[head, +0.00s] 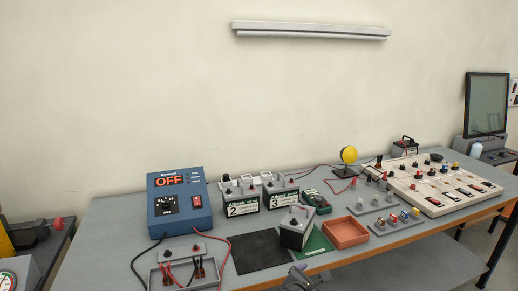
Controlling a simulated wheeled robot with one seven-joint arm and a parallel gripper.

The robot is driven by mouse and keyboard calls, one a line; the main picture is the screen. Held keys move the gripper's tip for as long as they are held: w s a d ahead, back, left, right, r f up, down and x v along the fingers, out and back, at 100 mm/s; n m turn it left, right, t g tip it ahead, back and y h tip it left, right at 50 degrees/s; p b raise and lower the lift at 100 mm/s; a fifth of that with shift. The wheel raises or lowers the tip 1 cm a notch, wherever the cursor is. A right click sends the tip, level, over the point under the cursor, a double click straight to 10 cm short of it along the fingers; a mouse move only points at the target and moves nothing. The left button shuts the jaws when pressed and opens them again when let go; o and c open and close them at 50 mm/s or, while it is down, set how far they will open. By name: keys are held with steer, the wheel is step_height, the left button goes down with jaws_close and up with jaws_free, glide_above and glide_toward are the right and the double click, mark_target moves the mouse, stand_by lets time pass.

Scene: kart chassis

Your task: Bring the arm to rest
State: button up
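My gripper (302,274) shows only in part at the bottom edge of the head view, in front of the bench's front edge. It is small and dark, and I cannot tell whether its fingers are open or shut. No held object is visible at it. The rest of my arm is out of view. A grey-topped battery (297,230) stands upright on a green mat (318,243), just beyond and above my gripper in the picture, apart from it.
The bench (115,222) carries a blue power supply (181,222) reading OFF, batteries marked 2 (240,208) and 3 (280,200), a black mat (258,255), a lead tray (153,278), an empty orange tray (345,233) and a cream panel (432,206). Space before the bench is partly visible.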

steer(key=s+d+f+m+g+y+p, duration=0.4)
steer(key=s+m+g, duration=0.3)
steer(key=s+m, duration=0.45)
steer(key=s+a+r+m+y+p, duration=0.2)
steer(key=r+m, duration=0.4)
steer(key=r, duration=0.1)
steer(key=s+a+r+m+y+p, duration=0.1)
steer(key=s+a+r+m, duration=0.1)
steer(key=r+m, duration=0.5)
steer(key=shift+s+a+r+y+p, duration=0.35)
steer(key=shift+s+r+y, duration=0.05)
steer(key=shift+s+r, duration=0.4)
steer(key=shift+m, duration=0.25)
